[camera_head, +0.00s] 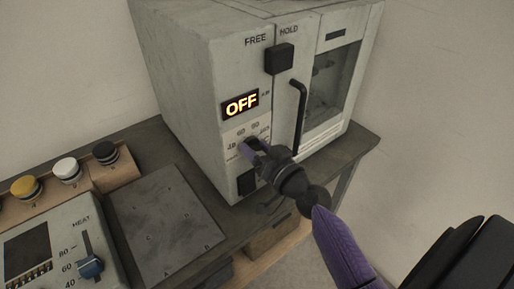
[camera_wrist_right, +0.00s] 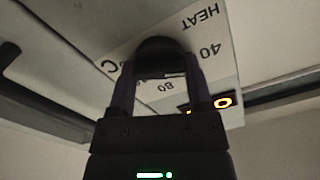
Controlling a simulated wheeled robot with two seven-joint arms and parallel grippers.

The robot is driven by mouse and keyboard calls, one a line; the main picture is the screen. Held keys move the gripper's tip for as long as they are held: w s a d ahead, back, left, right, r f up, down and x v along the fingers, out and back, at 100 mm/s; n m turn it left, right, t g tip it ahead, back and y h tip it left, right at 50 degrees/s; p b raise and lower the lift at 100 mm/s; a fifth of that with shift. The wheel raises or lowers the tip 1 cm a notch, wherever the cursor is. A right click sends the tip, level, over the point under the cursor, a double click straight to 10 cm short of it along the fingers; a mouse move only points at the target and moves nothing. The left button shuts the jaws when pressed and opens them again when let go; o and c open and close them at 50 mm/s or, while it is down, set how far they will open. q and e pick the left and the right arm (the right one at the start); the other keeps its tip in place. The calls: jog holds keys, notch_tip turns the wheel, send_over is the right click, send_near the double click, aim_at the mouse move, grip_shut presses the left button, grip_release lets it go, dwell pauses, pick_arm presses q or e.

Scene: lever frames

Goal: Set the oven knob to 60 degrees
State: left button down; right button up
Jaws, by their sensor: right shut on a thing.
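The oven (camera_head: 195,80) is a pale box on the table, with a lit display (camera_head: 240,103) that reads OFF. The gripper hides most of the knob in the head view, and I cannot tell where the knob points. My left gripper is not in view.
A black square block (camera_head: 280,58) and a dark door handle (camera_head: 298,115) are on the oven front, close to my right gripper. A heat panel with a blue slider (camera_head: 90,266), a grey lettered plate (camera_head: 165,225) and several round buttons (camera_head: 67,170) are at left.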

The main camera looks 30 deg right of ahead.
jog(key=m, duration=0.4)
jog(key=shift+d, duration=0.1)
jog(key=shift+m, duration=2.2)
jog(key=o, duration=1.3)
jog(key=s+b, duration=0.1)
jog(key=s, duration=0.2)
jog(key=s+b, duration=0.1)
jog(key=s, duration=0.2)
jog(key=s+b, duration=0.1)
jog(key=s, duration=0.3)
jog(key=shift+d, duration=0.4)
